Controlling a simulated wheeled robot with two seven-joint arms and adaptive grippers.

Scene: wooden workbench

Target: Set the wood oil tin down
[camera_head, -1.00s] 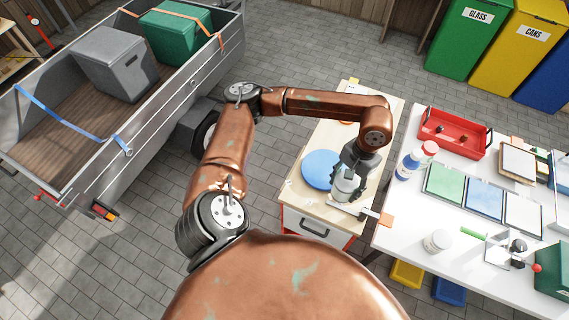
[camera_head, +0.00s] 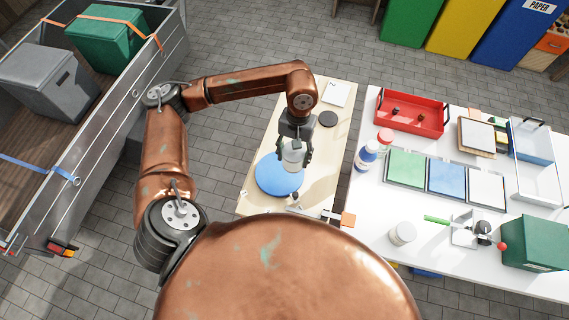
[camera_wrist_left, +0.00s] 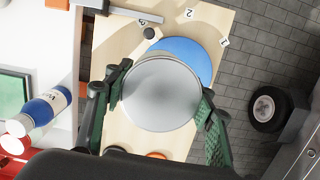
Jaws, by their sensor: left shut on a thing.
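The wood oil tin (camera_head: 293,156) is a pale grey cylinder, upright in the fingers of my left gripper (camera_head: 295,160). In the left wrist view its round, flat grey top (camera_wrist_left: 160,93) sits between the two green fingers of the gripper (camera_wrist_left: 161,98), which are shut on its sides. The blue disc (camera_head: 278,181) lies on the narrow wooden bench (camera_head: 254,204). The tin overlaps the far right part of the disc in the head view. Its underside is hidden, so I cannot tell whether it touches anything. My right gripper is not in view.
A small dark-topped object (camera_head: 295,199) stands near the disc. A black disc (camera_head: 328,118) and white card (camera_head: 336,93) lie farther back on the bench. The white table (camera_head: 372,212) at right holds bottles, trays and a pale jar (camera_head: 402,233).

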